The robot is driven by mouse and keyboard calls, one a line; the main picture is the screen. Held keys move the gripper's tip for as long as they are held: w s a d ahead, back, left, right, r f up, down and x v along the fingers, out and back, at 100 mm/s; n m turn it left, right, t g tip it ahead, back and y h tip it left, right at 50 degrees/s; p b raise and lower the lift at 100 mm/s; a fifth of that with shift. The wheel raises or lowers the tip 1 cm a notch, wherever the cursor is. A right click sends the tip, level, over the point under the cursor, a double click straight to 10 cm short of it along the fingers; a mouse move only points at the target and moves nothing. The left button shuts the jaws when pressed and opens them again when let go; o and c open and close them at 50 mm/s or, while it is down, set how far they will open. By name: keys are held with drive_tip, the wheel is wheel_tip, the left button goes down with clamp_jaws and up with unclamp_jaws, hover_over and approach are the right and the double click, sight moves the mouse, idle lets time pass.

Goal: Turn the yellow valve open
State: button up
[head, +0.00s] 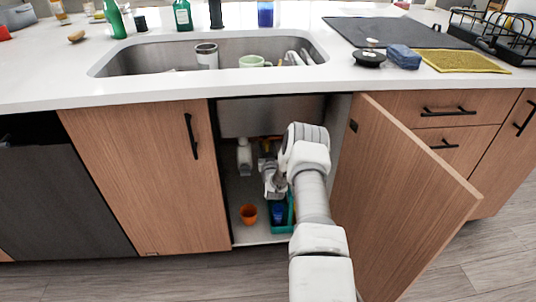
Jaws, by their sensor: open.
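The cabinet under the sink (240,195) is open, and my arm reaches into it from the front. My gripper (270,187) is inside the cabinet, right of a white drain pipe (244,157). Its fingers are small and hard to make out, but they are open and nothing shows between them. The yellow valve cannot be made out clearly. Small dark and orange-yellow fittings (265,148) show just above my gripper, partly hidden by my wrist. I cannot tell whether my gripper touches them.
The open cabinet door (395,200) stands close to the right of my arm. An orange cup (248,214) and a teal caddy (289,220) with a blue item stand on the cabinet floor. The closed door (145,175) bounds the left. The sink (170,53) is above.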

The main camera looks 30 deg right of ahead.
drive_tip(key=p+v, duration=0.5)
drive_tip(key=v, duration=1.2)
drive_tip(key=shift+s, duration=0.15)
